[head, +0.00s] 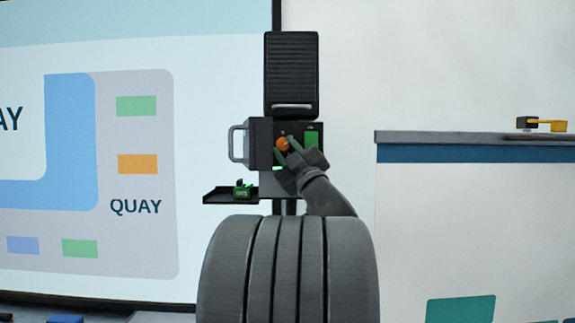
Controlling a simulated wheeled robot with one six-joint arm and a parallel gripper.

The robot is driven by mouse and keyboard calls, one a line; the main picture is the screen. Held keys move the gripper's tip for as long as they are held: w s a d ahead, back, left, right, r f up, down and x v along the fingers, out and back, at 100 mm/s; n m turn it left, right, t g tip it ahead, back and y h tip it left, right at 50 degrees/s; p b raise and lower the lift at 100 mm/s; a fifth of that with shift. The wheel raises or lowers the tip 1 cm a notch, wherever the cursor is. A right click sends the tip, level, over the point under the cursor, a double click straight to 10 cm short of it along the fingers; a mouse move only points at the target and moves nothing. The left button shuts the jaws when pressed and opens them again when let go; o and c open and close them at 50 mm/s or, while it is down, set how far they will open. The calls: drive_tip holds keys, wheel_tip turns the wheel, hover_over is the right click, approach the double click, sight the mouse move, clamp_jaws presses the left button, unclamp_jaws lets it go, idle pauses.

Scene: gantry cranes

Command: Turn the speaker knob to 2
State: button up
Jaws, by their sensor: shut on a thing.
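The speaker knob (282,144) is a small orange round knob on the front of a dark box (258,132). My gripper (287,146) reaches it from the lower right. Its fingers are shut on the knob, one on each side. The gripper and fingers hide part of the box face. Any dial marks or numbers around the knob are too small to read, so the knob's setting cannot be told.
A black ribbed panel (291,72) stands above the box, and a grey handle (236,144) sticks out left. A small shelf (220,196) below holds a green item (242,191). A counter (470,137) is at right, a large quay display (130,235) at left.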

drive_tip(key=shift+m+t+h+b, duration=0.3)
drive_tip(key=shift+m+t+b, duration=0.1)
drive_tip(key=shift+m, duration=0.3)
drive_tip(key=o, duration=1)
drive_tip(key=shift+s+d+f+b, duration=0.15)
drive_tip(key=shift+s+f+b, duration=0.2)
drive_tip(key=shift+f, duration=0.1)
drive_tip(key=b+v, duration=0.4)
drive_tip(key=v, duration=0.8)
drive_tip(key=shift+s+d+f, duration=0.15)
drive_tip(key=shift+s, duration=0.2)
